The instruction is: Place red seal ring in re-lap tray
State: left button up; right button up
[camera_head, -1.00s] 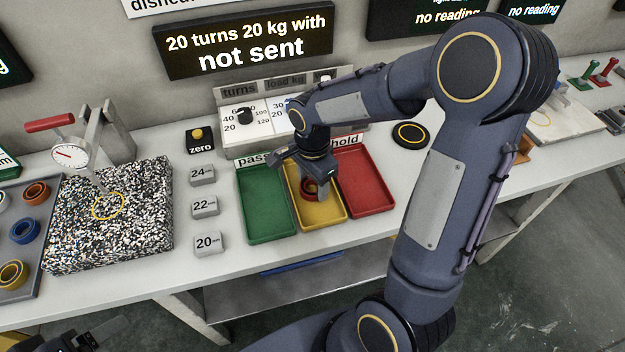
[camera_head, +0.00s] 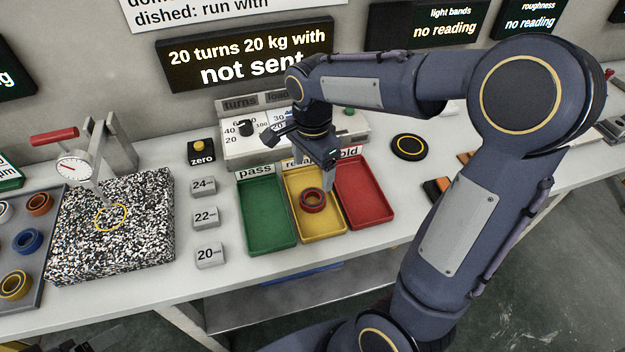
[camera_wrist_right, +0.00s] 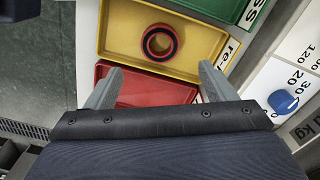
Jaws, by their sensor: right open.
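The red seal ring (camera_head: 313,199) lies flat in the yellow re-lap tray (camera_head: 324,234), the middle of three trays. In the right wrist view the ring (camera_wrist_right: 160,42) rests on the floor of the yellow tray (camera_wrist_right: 118,28), clear of the fingers. My right gripper (camera_head: 331,186) is open and empty, above the trays near the yellow and red ones. In the right wrist view its two fingers (camera_wrist_right: 162,76) are spread apart. The re-lap label is partly covered by my right gripper. Only a dark scrap of my left gripper shows at the bottom left edge.
A green pass tray (camera_head: 270,238) and a red hold tray (camera_head: 370,214) flank the yellow one. Weight blocks (camera_head: 206,217) stand left of them. A speckled plate (camera_head: 145,245) with a dial gauge (camera_head: 75,167) and a grey tray (camera_head: 38,262) of rings are further left.

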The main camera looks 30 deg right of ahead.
jog(key=s+a+r+n+t+y, duration=0.1)
jog(key=s+a+n+t+y, duration=0.1)
jog(key=s+n, duration=0.5)
jog(key=s+a+r+n+t+y, duration=0.1)
jog(key=s+a+r+n+t, duration=0.1)
jog(key=s+n, duration=0.5)
jog(key=s+t, duration=0.1)
jog(key=s, duration=0.2)
jog(key=shift+n+t+y, duration=0.3)
jog(key=shift+y, duration=0.1)
jog(key=shift+a, duration=0.1)
notch_tip(320, 180, up, 3)
jog(key=p, duration=0.2)
jog(key=shift+f+p, duration=0.15)
jog(key=shift+p, duration=0.25)
